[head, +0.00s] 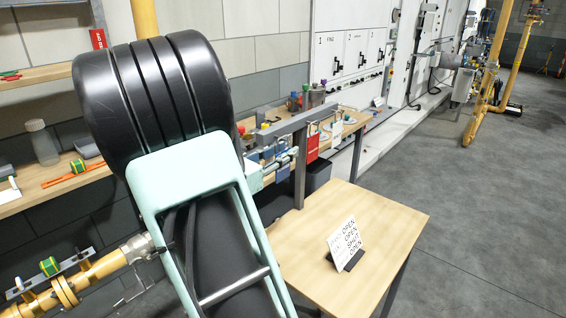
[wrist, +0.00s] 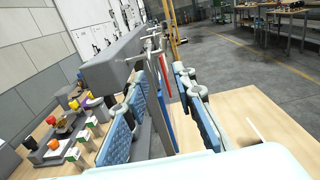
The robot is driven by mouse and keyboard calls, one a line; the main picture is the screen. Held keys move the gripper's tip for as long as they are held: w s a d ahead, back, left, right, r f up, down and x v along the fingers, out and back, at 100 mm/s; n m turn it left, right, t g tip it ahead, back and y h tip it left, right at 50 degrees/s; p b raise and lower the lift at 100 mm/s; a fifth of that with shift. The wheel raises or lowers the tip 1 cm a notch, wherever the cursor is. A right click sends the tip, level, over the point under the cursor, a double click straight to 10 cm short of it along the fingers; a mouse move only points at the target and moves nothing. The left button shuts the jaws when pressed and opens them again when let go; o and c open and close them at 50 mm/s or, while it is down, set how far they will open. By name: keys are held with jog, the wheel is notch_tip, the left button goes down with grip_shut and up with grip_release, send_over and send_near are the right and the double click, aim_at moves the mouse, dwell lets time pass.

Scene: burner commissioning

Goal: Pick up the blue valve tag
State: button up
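A thin blue valve tag (wrist: 166,126) hangs edge-on below a grey rail (wrist: 112,62) in the wrist view. A red tag (wrist: 164,76) hangs just beyond it; the red tag also shows in the head view (head: 313,147). My gripper (wrist: 160,92) is open, its blue-padded fingers on either side of the blue tag with gaps visible. In the head view my gripper (head: 274,160) is at the rail, small and partly behind my arm. I cannot make out the blue tag apart from the blue fingers there.
A wooden table (head: 290,250) stands below, bearing a white lettered sign (head: 345,240). A workbench (wrist: 50,160) with coloured knobs lies to the left of the rail. The rail and its metal pegs (wrist: 152,42) are close to my fingers. Open grey floor (head: 480,210) lies right.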

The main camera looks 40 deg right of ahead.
jog(key=shift+c, duration=0.4)
grip_shut()
jog(key=shift+r, duration=0.15)
